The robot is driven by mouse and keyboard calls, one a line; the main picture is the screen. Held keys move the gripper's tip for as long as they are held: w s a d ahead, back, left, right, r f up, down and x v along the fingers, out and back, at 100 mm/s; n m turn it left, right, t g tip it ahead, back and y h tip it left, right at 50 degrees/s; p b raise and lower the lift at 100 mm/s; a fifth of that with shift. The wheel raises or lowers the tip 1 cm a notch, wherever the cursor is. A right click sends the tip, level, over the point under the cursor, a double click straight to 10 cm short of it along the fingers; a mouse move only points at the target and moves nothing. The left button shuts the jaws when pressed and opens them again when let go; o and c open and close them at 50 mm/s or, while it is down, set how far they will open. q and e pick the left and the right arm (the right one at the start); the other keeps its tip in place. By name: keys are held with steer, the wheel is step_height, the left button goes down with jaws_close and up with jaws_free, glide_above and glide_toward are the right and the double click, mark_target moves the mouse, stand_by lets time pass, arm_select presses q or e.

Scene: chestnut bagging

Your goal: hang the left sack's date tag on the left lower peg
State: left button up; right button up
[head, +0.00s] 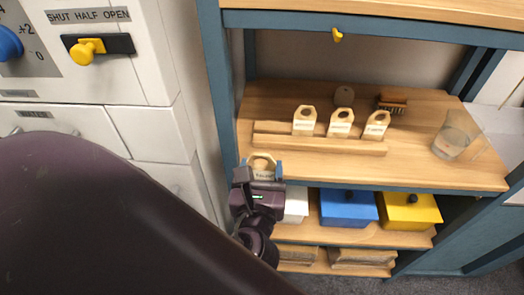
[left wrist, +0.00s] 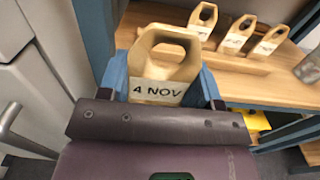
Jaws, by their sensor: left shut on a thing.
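My left gripper (head: 264,172) is shut on a wooden date tag (head: 262,163) in front of the left end of the wooden shelf. In the left wrist view the tag (left wrist: 160,62) stands upright between the blue fingers of the left gripper (left wrist: 160,88). It has a large angular hole and a white label reading "4 NOV". No sack can be made out, and I cannot identify the left lower peg in either view. My right gripper is not in view.
Three similar tags (head: 340,124) stand in a wooden rack (head: 330,145) on the shelf (head: 420,170). Blue (head: 347,207) and yellow (head: 408,210) boxes sit below. A yellow hook (head: 337,35) hangs above.

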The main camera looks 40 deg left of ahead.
mark_target(261, 172)
arm_select(q)
steer(key=shift+v, duration=2.6)
